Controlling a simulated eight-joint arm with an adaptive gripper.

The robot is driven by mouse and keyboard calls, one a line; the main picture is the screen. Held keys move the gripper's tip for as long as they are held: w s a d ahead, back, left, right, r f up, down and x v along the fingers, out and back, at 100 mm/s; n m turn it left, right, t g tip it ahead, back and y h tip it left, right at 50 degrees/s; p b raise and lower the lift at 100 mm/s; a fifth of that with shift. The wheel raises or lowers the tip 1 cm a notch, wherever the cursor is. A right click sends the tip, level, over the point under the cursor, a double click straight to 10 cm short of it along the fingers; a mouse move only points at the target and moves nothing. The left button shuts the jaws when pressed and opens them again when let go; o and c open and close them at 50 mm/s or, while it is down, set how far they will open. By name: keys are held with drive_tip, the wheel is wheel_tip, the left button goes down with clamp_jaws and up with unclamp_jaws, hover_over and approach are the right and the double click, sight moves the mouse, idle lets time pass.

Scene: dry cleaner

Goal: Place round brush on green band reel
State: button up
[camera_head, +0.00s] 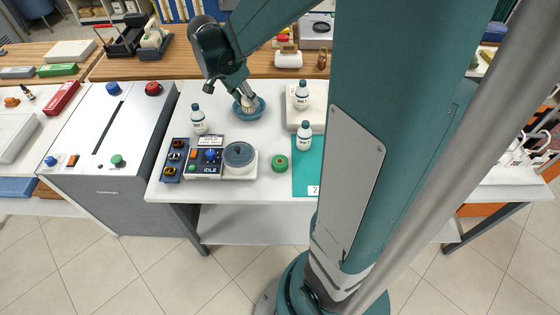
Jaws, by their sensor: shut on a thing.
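The green band reel (279,162) lies flat on the white table, right of the round grey-lidded pot and left of the teal mat. My gripper (247,101) points down at the back middle of the table, behind and left of the reel. It is shut on a small pale thing, which looks like the round brush (248,108). The brush is in or just above a blue round dish (262,105); I cannot tell whether it touches the dish. The fingers hide part of the brush.
White bottles stand at the left (198,120), on a white block (302,96) and on the teal mat (309,171). The control box (205,163) and grey-lidded pot (239,156) stand front left. Bare table lies between dish and reel.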

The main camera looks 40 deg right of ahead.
drive_tip(key=s+f+m+g, duration=0.1)
drive_tip(key=s+f+m, duration=0.15)
drive_tip(key=s, duration=1.15)
hover_over(284, 159)
drive_tip(key=a, duration=0.2)
drive_tip(key=shift+w+d+f, duration=0.1)
drive_tip(key=shift+f, duration=0.95)
drive_tip(key=shift+w+d+f, duration=0.1)
drive_tip(key=shift+f, duration=0.9)
drive_tip(key=shift+f, duration=0.1)
drive_tip(key=shift+f+b, duration=0.65)
drive_tip(key=shift+f, duration=2.2)
drive_tip(key=shift+f+b, duration=0.55)
drive_tip(key=shift+f, duration=1.55)
drive_tip(key=shift+f, duration=0.2)
